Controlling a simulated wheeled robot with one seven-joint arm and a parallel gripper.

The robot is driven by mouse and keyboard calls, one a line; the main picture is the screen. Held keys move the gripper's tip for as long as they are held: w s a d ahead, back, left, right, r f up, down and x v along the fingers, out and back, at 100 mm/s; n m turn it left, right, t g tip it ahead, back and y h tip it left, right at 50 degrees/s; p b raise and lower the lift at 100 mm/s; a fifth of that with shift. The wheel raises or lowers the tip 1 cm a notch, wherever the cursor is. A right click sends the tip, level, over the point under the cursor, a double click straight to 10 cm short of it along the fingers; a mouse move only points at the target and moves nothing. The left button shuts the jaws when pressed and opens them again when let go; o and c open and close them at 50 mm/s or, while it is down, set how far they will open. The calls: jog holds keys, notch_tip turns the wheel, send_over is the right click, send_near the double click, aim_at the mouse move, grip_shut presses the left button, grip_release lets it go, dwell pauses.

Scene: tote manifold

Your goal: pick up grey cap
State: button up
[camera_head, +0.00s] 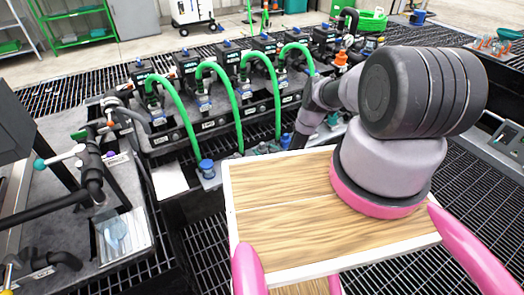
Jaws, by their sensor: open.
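I cannot make out a grey cap for certain. Small grey and blue-grey pieces (268,147) lie at the front edge of the manifold, behind the wooden board, too small to tell apart. My arm reaches from the right toward this edge. My gripper (298,141) shows as a small dark end just beyond the board's far edge, pointing down. It is open, its fingertips are hard to see, and I see nothing held in it.
The black manifold (222,116) with several green hoses stands beyond the board. Blue caps (206,167) sit along its front. A grey bench (60,225) with pipes and a clear tray (146,238) is at left. Dark grating (208,245) lies between. A green crate (372,20) is behind.

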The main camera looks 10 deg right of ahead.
jog(key=shift+x, duration=1.25)
jog(key=c, duration=1.5)
jog(key=shift+c, duration=0.2)
jog(key=shift+d+r, duration=0.1)
